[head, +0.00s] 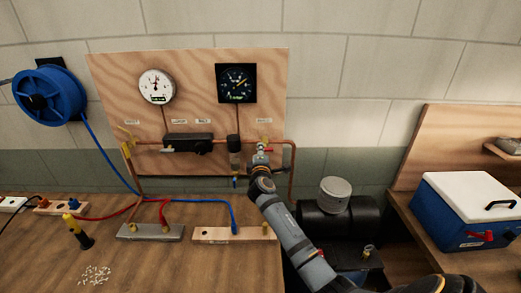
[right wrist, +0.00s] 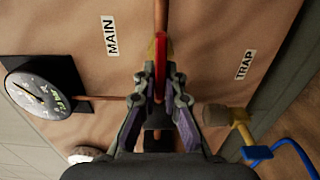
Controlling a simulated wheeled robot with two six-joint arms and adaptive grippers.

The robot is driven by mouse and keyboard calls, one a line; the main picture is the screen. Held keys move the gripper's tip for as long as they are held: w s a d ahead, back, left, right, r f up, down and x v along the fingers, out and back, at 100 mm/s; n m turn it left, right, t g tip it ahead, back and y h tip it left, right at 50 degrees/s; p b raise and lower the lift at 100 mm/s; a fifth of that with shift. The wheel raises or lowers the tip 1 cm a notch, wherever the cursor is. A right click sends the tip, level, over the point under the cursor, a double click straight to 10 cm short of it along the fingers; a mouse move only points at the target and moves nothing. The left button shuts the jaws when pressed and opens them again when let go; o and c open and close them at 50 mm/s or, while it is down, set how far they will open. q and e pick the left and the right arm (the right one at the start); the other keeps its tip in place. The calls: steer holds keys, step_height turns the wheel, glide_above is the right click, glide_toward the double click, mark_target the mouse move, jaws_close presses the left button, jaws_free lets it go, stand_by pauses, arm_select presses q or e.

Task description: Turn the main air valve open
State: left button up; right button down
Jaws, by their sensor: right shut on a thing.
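The main air valve's red handle (right wrist: 161,55) shows in the right wrist view, beside the MAIN label (right wrist: 110,36). It looks roughly in line with the copper pipe (right wrist: 161,14), though the fingers cover part of it. My right gripper (right wrist: 160,78) is shut on this handle. In the head view my right gripper (head: 260,151) is at the right end of the board's pipe run, below the MAIN label (head: 264,121), and hides most of the valve. A bit of the red handle (head: 269,150) shows at its right. My left gripper is not in view.
The plywood board (head: 200,80) carries a white gauge (head: 157,85), a black gauge (head: 236,83) and a filter bowl (head: 235,146) close left of the gripper. A black compressor tank (head: 358,219) stands below right. A blue hose (head: 100,150) runs to the bench (head: 150,260).

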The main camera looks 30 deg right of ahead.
steer(key=shift+f, duration=0.15)
steer(key=c, duration=1.4)
jaws_free()
steer(key=shift+c, duration=0.2)
steer(key=shift+s, duration=0.1)
steer(key=v, duration=1.2)
